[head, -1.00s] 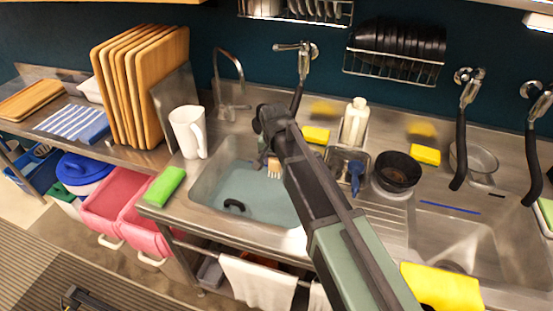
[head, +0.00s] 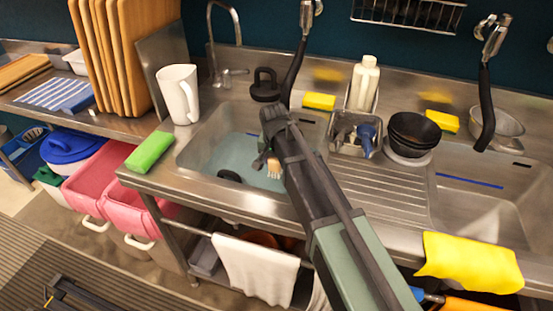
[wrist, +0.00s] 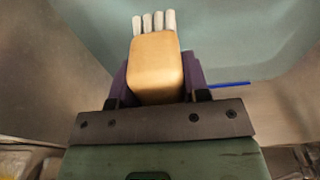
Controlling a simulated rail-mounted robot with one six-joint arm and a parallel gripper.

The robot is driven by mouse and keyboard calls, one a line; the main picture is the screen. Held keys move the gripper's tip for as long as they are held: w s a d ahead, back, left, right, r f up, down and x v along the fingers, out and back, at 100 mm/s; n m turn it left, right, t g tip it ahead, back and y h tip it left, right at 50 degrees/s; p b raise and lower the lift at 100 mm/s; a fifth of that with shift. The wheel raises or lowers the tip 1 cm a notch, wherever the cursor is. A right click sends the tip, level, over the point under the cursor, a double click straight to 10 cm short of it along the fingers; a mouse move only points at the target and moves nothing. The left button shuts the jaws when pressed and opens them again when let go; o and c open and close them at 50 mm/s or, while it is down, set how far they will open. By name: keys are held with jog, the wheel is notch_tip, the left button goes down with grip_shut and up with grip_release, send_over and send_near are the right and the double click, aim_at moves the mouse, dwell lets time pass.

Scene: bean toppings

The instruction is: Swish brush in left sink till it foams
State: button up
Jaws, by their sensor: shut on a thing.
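The left sink (head: 196,150) holds pale blue-green water (head: 222,154) with a smooth surface. My gripper (head: 268,161) reaches down into the right part of this sink. It is shut on a brush with a tan wooden block (head: 273,169) and pale bristles. The wrist view shows the brush (wrist: 156,68) between my fingers (wrist: 156,85), its bristles pointing away from me over the water. My arm hides part of the sink's right side. I cannot tell whether the bristles touch the water.
A black plug (head: 230,176) lies in the sink. A white pitcher (head: 178,94) and green sponge (head: 149,151) stand left of it. A black handled object (head: 265,86) and yellow sponge (head: 319,101) sit behind. A soap bottle (head: 364,82) and black bowls (head: 413,130) stand right.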

notch_tip(320, 180, down, 8)
jog(key=b, duration=0.6)
jog(key=shift+r, duration=0.2)
jog(key=shift+r, duration=0.1)
